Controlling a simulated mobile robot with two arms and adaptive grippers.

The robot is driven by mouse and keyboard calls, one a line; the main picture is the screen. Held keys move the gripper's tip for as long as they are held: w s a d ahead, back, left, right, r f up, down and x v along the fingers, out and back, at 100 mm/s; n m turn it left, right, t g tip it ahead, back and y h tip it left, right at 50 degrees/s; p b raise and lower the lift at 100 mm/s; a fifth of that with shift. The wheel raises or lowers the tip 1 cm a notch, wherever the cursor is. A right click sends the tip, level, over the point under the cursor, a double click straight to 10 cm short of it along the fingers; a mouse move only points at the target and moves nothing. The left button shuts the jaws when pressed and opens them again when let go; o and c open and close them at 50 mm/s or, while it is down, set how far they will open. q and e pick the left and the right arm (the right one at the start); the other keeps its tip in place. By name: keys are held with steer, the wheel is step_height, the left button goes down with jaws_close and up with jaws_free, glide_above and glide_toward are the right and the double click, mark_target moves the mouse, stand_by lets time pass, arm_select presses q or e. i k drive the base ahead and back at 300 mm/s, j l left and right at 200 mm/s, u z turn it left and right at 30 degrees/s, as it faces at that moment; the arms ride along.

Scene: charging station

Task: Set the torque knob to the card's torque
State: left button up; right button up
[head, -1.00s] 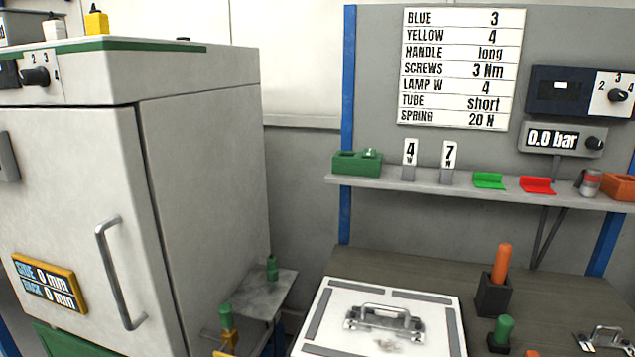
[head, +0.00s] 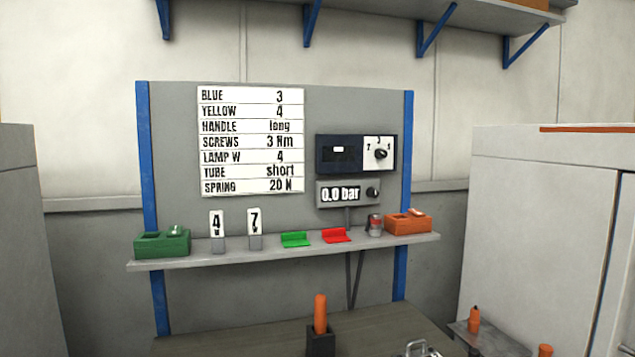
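The card (head: 250,141) hangs on the grey back panel; its SCREWS line reads 3 Nm. To its right is a dark blue box with a small window (head: 341,150) and a white dial face carrying a black knob (head: 381,154). Numbers stand around the knob, with a 3 at the top; its exact pointing is too small to tell. Below it a grey gauge (head: 343,194) reads 0.0 bar and has its own small black knob (head: 372,193). Neither of my grippers shows in the head view.
An orange-handled tool (head: 320,313) stands on the bench. A white cabinet (head: 545,230) is at right.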

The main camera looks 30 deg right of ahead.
mark_target(379, 153)
steer(key=z, duration=1.1)
